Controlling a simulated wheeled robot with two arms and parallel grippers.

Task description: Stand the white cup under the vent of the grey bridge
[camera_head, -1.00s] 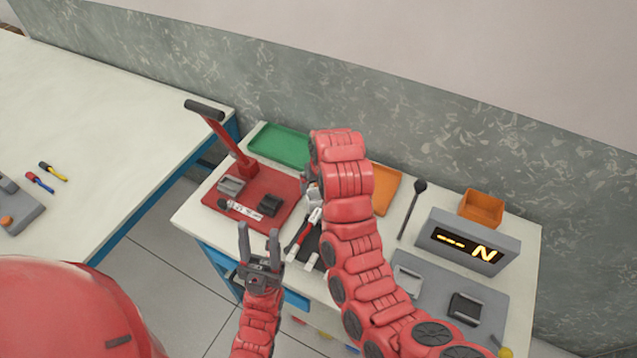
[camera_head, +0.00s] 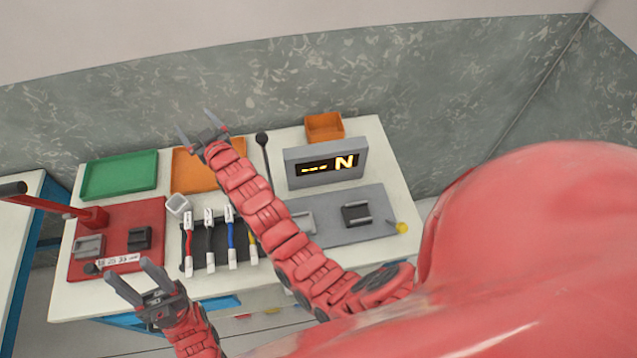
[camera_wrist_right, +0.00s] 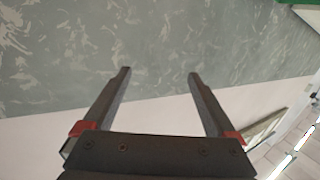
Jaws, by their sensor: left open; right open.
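A small pale, square, open-topped holder (camera_head: 178,204) stands between the red mat and the dark rack; I cannot tell whether it is the white cup. I make out no clear grey bridge with a vent. My right gripper (camera_head: 195,120) is open and empty, raised in front of the back wall above the orange tray. My left gripper (camera_head: 128,270) is open and empty near the table's front left edge, in front of the red mat.
A green tray (camera_head: 120,175), an orange tray (camera_head: 190,180), an orange bin (camera_head: 324,127), a grey display (camera_head: 295,168) and a grey mat (camera_head: 340,235) share the table.

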